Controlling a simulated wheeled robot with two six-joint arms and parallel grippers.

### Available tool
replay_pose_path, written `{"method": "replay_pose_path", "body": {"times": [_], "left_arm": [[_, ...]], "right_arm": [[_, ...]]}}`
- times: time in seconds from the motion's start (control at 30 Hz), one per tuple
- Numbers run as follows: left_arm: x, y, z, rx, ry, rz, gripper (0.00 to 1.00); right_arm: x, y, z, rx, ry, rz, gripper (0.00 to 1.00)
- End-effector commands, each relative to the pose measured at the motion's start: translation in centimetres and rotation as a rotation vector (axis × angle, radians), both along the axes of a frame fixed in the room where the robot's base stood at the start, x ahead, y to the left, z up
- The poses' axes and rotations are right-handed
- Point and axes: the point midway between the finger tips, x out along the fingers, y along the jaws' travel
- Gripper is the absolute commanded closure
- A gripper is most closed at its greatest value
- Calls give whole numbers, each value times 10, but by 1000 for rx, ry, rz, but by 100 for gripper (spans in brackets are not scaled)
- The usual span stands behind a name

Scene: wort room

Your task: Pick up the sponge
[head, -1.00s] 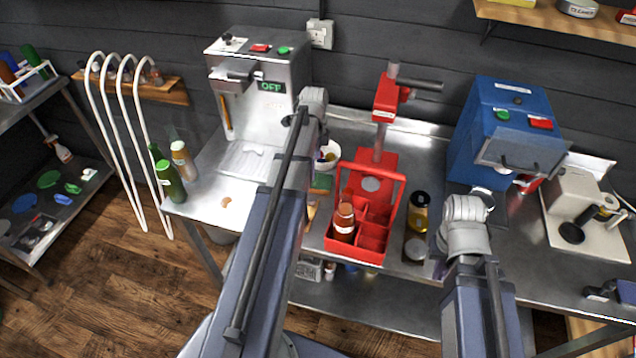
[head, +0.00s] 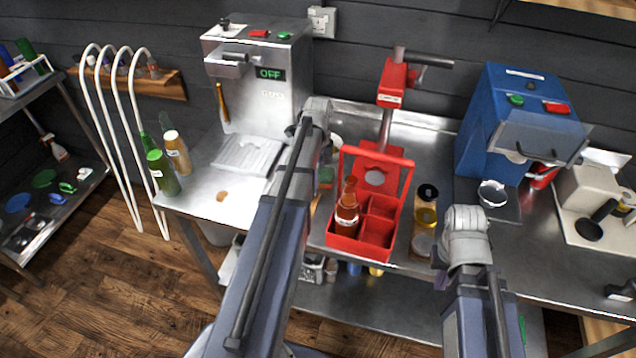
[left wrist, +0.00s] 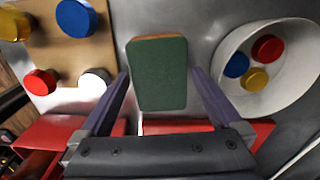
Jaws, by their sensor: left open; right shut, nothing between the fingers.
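The sponge (left wrist: 158,75) has a dark green face and a tan edge, and lies on the metal bench in the left wrist view. My left gripper (left wrist: 158,88) is open, with one finger on each side of the sponge's lower part and gaps on both sides. In the head view only a green bit of the sponge (head: 327,175) shows beside my left forearm. My left fingers are hidden there by the arm. My right arm is over the bench's front right; its fingers cannot be made out.
A white bowl (left wrist: 228,55) with coloured caps stands right of the sponge. A board (left wrist: 65,45) with coloured caps is to its left. A red caddy (head: 376,255) holding a brown bottle (head: 347,212) stands close by. A red capping press (head: 390,90) is behind it.

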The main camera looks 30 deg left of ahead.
Motion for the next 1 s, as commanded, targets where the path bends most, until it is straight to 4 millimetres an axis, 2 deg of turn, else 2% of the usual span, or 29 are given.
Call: {"method": "replay_pose_path", "body": {"times": [0.23, 0.83, 1.0], "left_arm": [[0, 0, 0, 0, 0, 0, 2], [0, 0, 0, 0, 0, 1, 70], [0, 0, 0, 0, 0, 1, 72]], "right_arm": [[0, 0, 0, 0, 0, 0, 100], [0, 0, 0, 0, 0, 0, 100], [0, 0, 0, 0, 0, 0, 100]]}}
